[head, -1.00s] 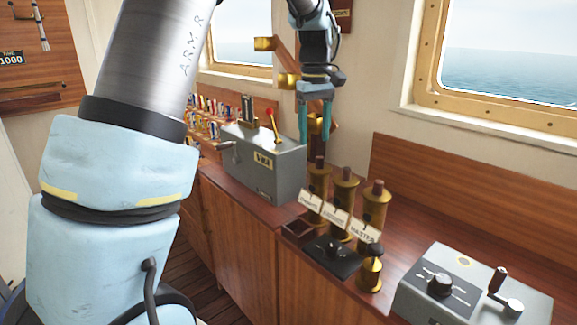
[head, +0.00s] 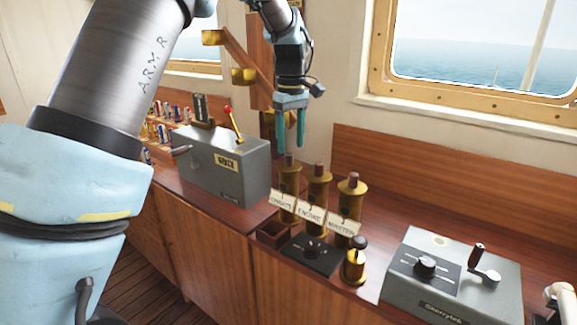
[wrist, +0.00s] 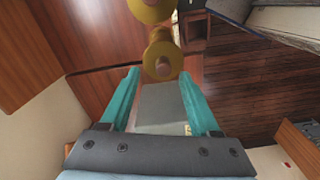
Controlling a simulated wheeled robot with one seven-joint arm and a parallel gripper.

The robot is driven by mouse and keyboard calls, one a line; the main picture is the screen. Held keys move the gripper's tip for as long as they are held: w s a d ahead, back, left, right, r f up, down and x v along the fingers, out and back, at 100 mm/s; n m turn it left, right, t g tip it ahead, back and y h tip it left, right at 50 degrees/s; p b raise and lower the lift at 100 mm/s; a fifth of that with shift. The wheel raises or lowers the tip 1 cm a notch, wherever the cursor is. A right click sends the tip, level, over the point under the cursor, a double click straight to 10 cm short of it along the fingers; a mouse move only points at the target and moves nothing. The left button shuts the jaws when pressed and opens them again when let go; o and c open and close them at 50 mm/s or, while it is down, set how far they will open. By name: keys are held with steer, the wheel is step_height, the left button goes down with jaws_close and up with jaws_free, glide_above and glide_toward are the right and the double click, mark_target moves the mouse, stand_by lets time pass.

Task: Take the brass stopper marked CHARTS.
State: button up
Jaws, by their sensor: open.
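Three brass tubes with brown-topped stoppers stand in a row on the wooden counter, each with a tilted white card. The card on the left reads CHARTS (head: 282,202), and its stopper (head: 289,160) tops the leftmost tube. The middle stopper (head: 319,171) is over the ENGINE card and the right stopper (head: 353,178) over the MASTER card. My gripper (head: 290,146) points down, open and empty, close above or behind the CHARTS stopper; the exact depth is unclear. In the wrist view a brass tube top (wrist: 162,58) lies just beyond the fingertips (wrist: 158,76).
A grey box (head: 212,170) with a red-knobbed lever stands left of the tubes. In front are a small open wooden box (head: 272,237), a black plate (head: 306,258) and a brass piece with a black knob (head: 354,266). A grey control console (head: 450,285) stands at right.

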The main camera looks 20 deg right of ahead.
mark_target(289, 154)
steer(key=f, duration=0.3)
steer(key=f+p, duration=0.1)
steer(key=shift+a+f, duration=0.2)
steer(key=shift+a, duration=0.05)
jaws_close()
stand_by(0.4)
